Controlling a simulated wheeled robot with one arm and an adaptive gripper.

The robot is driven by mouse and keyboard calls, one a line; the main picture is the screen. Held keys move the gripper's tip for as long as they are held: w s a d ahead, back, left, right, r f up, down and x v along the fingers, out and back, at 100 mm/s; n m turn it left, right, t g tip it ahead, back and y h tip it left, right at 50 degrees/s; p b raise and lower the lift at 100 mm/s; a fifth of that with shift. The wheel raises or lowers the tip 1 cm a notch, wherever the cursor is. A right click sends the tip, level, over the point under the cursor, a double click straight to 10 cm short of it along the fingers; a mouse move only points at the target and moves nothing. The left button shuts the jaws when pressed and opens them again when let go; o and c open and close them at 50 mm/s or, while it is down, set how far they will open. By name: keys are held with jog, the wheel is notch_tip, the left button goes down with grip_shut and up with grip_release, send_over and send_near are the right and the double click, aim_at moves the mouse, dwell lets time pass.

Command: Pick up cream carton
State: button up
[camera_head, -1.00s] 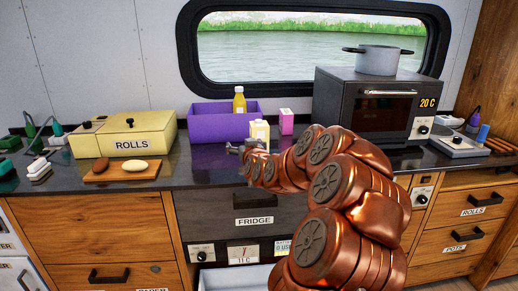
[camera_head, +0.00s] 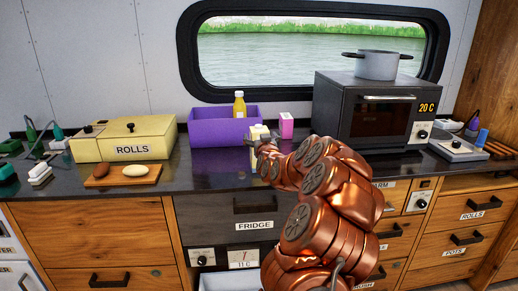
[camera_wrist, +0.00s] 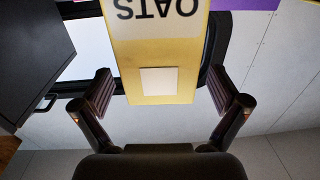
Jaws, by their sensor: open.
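A cream carton (camera_head: 259,131) stands upright on the dark counter in front of the purple bin. Its lower part is hidden behind my gripper (camera_head: 264,147) in the head view. In the wrist view the carton (camera_wrist: 158,57) is pale yellow, with upside-down lettering reading OATS and a whitish square patch. It shows between my two open fingers (camera_wrist: 160,88), with a gap on each side. I cannot tell how deep it is between them. My gripper holds nothing.
A purple bin (camera_head: 205,130) with a yellow bottle (camera_head: 239,105) stands behind. A pink carton (camera_head: 286,125) stands just right of the cream carton. A dark oven (camera_head: 345,110) with a grey pot (camera_head: 376,65) is further right. The counter to the left is clear up to a board (camera_head: 122,180).

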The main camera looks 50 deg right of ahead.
jog(key=shift+x, duration=1.2)
jog(key=c, duration=1.8)
jog(key=shift+r, duration=0.1)
grip_shut()
jog(key=shift+r, duration=0.1)
